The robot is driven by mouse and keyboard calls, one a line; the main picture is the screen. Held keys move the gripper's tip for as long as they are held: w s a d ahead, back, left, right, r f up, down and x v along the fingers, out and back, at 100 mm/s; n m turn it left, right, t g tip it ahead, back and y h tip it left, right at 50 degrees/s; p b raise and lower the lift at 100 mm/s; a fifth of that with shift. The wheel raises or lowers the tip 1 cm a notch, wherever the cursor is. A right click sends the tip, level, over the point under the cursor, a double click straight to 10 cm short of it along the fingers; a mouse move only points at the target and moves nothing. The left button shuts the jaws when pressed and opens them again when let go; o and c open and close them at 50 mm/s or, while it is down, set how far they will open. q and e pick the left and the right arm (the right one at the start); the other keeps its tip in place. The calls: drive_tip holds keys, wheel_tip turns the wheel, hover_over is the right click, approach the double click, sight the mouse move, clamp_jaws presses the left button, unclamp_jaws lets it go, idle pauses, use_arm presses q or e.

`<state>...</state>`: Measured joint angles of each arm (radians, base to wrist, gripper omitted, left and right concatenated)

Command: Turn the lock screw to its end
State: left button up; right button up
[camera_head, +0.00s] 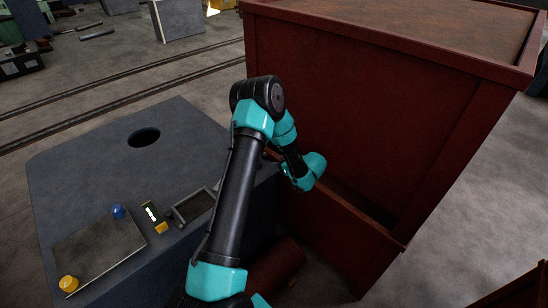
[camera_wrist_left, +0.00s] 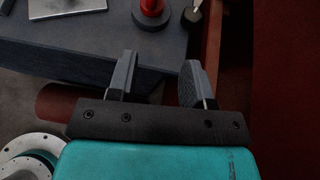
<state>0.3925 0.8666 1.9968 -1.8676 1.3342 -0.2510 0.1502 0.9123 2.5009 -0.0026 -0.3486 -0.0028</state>
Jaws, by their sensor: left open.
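My left gripper (camera_wrist_left: 158,72) is open in the left wrist view, with nothing between its two grey fingers. A red knob-like part on a round dark base (camera_wrist_left: 152,10) shows at the top edge, beyond the fingertips and apart from them; its top is cut off. A smaller part with a pale stem and dark round end (camera_wrist_left: 193,14) is just right of it. I cannot tell for sure which of these is the lock screw. In the head view my left arm reaches toward the red cabinet side, and its fingers are not clearly visible. My right gripper is not in view.
A blue-grey machine body (camera_head: 85,165) with a round hole (camera_head: 144,137) stands left of my arm. A metal plate (camera_head: 98,252), blue knob (camera_head: 118,212) and yellow knob (camera_head: 68,284) are on it. A tall red cabinet (camera_head: 350,110) stands close on the right.

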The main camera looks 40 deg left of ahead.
use_arm(q)
drive_tip(key=d+t, duration=0.1)
drive_tip(key=w+d+m+t, duration=0.1)
drive_tip(key=w+d+m+y, duration=0.1)
drive_tip(key=d, duration=0.1)
drive_tip(key=shift+w+f+t, duration=0.15)
drive_tip(key=shift+t, duration=0.25)
drive_tip(key=shift+a, duration=0.1)
drive_tip(key=x, duration=1.7)
drive_tip(key=shift+a, duration=0.15)
drive_tip(key=shift+c, duration=0.4)
drive_tip(key=c, duration=0.6)
drive_tip(key=shift+o, duration=0.2)
drive_tip(key=shift+g, duration=0.3)
